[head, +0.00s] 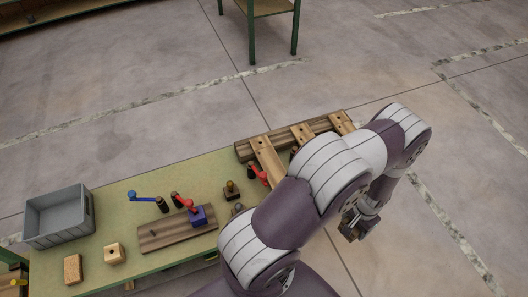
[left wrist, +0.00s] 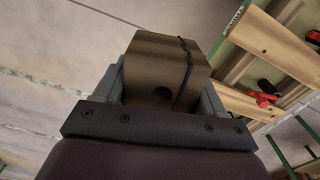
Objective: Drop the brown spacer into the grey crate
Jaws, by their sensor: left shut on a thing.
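The brown spacer (left wrist: 155,72) is a dark wooden block with a hole and a dark jagged line across it, held between the jaws in the left wrist view. My left gripper (head: 355,224) is shut on it, off the right side of the table and above the floor in the head view. The spacer (head: 349,233) shows there only as a small dark shape at the jaws. The grey crate (head: 64,233) stands at the table's far left end, open at the top, well away from the gripper. My right gripper is not in view.
The green table (head: 150,185) carries two light wood blocks (head: 73,268) (head: 114,253), a plank (head: 165,238) with a blue block (head: 203,215), and red and blue handled pieces (head: 145,196). A slatted wood frame (head: 265,157) lies at its right end. My arm hides part of the table.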

